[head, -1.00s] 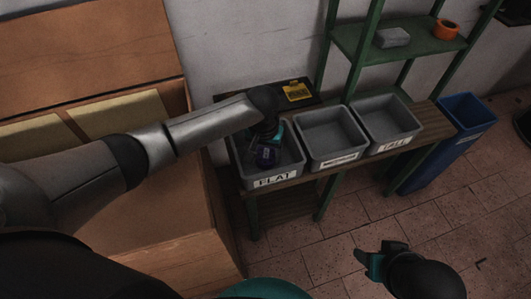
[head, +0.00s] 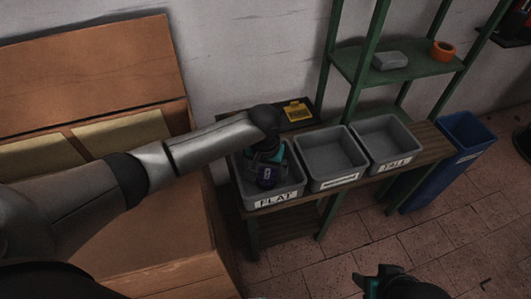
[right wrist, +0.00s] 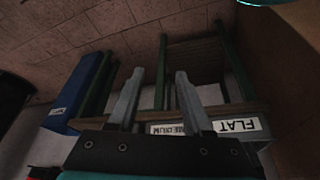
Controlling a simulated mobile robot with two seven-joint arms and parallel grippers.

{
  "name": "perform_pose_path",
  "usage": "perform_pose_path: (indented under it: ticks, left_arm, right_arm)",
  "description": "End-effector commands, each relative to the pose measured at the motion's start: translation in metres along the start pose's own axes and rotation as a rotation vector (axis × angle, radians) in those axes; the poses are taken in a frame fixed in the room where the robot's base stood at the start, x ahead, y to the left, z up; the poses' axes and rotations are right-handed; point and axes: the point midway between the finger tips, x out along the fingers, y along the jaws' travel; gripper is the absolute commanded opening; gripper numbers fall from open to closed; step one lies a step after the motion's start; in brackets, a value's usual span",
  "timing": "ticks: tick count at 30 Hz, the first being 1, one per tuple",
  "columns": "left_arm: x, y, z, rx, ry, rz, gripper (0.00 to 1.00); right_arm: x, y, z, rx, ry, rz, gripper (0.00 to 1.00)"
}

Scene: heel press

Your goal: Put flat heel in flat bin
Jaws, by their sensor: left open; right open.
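The flat bin (head: 298,190) is a grey open tray with a white FLAT label, leftmost of the bins on the bench. My left gripper (head: 265,173) points down into it. A dark purple piece with a pale mark shows at the gripper's end; I cannot tell whether it is the flat heel or part of the gripper. The fingertips and much of the bin floor are hidden. My right gripper (head: 367,285) is at the bottom edge of the head view, away from the bench. In the right wrist view its fingers (right wrist: 154,85) are apart and empty.
The medium bin (head: 331,156) and tall bin (head: 383,141) stand empty to the right on the bench (head: 430,138). A yellow tag (head: 296,111) lies behind. A green shelf rack (head: 400,73), a blue bin (head: 463,150) and a wooden box (head: 150,245) bound the area.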

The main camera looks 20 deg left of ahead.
Motion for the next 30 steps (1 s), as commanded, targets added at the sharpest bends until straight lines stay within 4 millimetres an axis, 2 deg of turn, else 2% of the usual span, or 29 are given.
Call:
perform_pose_path:
  ticks: [15,30]
  left_arm:
    - [-0.056,-0.001,0.000,-0.001,0.000,-0.001,1.00]
    - [-0.102,0.000,0.000,0.000,0.000,0.000,1.00]
  right_arm:
    - [0.051,-0.002,0.032,-0.003,-0.092,-0.004,0.50]
    - [0.087,-0.001,0.074,-0.008,-0.158,-0.004,0.50]
